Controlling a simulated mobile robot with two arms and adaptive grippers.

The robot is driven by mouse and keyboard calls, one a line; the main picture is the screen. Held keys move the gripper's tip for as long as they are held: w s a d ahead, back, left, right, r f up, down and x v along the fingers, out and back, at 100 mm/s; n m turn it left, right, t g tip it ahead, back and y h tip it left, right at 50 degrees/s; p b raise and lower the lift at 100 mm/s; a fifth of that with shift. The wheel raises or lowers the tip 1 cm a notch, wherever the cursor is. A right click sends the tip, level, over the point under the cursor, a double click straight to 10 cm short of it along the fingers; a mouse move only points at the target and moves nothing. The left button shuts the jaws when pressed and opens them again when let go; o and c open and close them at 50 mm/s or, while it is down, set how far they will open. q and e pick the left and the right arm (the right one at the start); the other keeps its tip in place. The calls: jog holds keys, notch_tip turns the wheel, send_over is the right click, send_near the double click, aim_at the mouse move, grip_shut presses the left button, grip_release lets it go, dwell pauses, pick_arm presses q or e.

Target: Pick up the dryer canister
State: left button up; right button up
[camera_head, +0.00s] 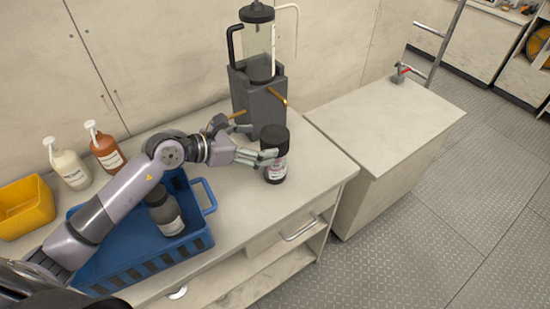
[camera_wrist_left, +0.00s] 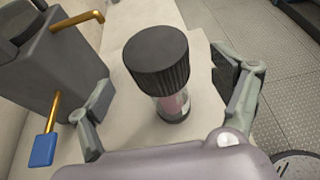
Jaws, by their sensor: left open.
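The dryer canister (camera_head: 276,172) stands upright on the counter, with a wide black ribbed cap and a labelled body. In the left wrist view the canister (camera_wrist_left: 160,65) shows a clear lower part with pink contents. My left gripper (camera_head: 262,156) reaches it from the left in the head view. In the left wrist view the left gripper (camera_wrist_left: 165,85) is open, with one finger on each side of the canister. My right gripper is not in view.
A grey filter unit (camera_head: 258,95) with brass taps stands just behind the canister. A blue crate (camera_head: 200,240) holding a dark-capped bottle (camera_head: 165,211) lies under my left arm. Two pump bottles (camera_head: 104,148) and a yellow bin (camera_head: 25,207) stand at left. The counter right of the canister is clear.

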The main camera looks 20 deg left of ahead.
aim_at(275, 136)
pick_arm(q)
jog(key=shift+w+d+f, duration=0.1)
jog(key=shift+w+d, duration=0.05)
jog(key=shift+d, duration=0.05)
jog(key=shift+w+d+p, duration=0.15)
jog(key=shift+w+p, duration=0.1)
jog(key=shift+p, duration=0.05)
jog(key=p+x, duration=0.1)
jog(key=x, duration=0.3)
jog(key=shift+w+d+f+p, duration=0.15)
jog(key=shift+w+p, duration=0.2)
jog(key=shift+s, duration=0.1)
jog(key=shift+c, duration=0.6)
jog(key=c, duration=1.7)
